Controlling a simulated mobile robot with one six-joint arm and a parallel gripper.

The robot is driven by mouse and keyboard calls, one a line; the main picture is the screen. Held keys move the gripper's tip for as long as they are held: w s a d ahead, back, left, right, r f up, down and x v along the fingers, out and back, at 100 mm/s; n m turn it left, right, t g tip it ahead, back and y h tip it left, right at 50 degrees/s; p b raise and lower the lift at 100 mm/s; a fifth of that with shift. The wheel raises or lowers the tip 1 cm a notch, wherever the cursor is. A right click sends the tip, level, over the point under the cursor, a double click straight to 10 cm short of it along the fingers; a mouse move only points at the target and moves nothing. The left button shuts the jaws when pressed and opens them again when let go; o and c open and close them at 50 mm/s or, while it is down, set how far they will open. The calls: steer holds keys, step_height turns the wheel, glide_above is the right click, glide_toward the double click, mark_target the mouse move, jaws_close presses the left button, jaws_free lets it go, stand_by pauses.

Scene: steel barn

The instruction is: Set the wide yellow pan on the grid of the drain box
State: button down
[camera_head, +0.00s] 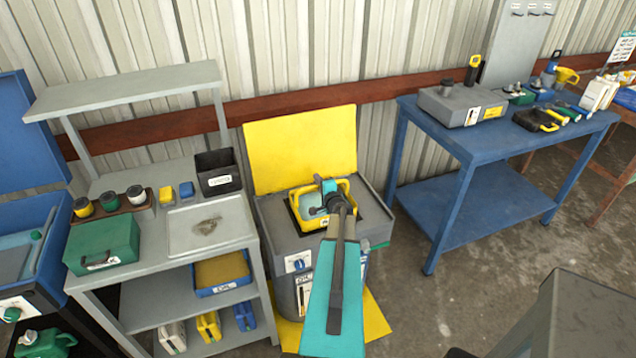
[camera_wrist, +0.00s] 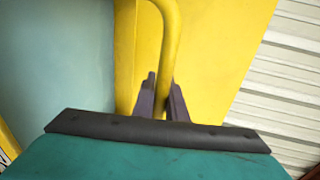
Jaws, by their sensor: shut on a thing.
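The wide yellow pan (camera_head: 297,212) has a pale blue-grey inside and is over the top opening of the grey drain box (camera_head: 277,233). The drain box's yellow lid (camera_head: 300,145) stands open behind. My gripper (camera_head: 326,187) is at the pan's far right side. In the wrist view, my gripper (camera_wrist: 161,98) is shut on the pan's yellow looped handle (camera_wrist: 174,45). The grid is hidden beneath the pan. I cannot tell whether the pan touches it. The pan looks about level.
A grey shelf bench (camera_head: 247,225) stands close on the left, with a black bin (camera_head: 217,175) and a metal tray (camera_head: 205,240). A blue table (camera_head: 450,140) with a grey case (camera_head: 455,108) stands to the right. Bare floor (camera_head: 430,290) lies in front of it.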

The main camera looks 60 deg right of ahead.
steer(key=c, duration=1.8)
jaws_free()
steer(key=shift+o, duration=0.2)
steer(key=shift+r, duration=0.15)
steer(key=b+v, duration=0.4)
steer(key=v, duration=0.8)
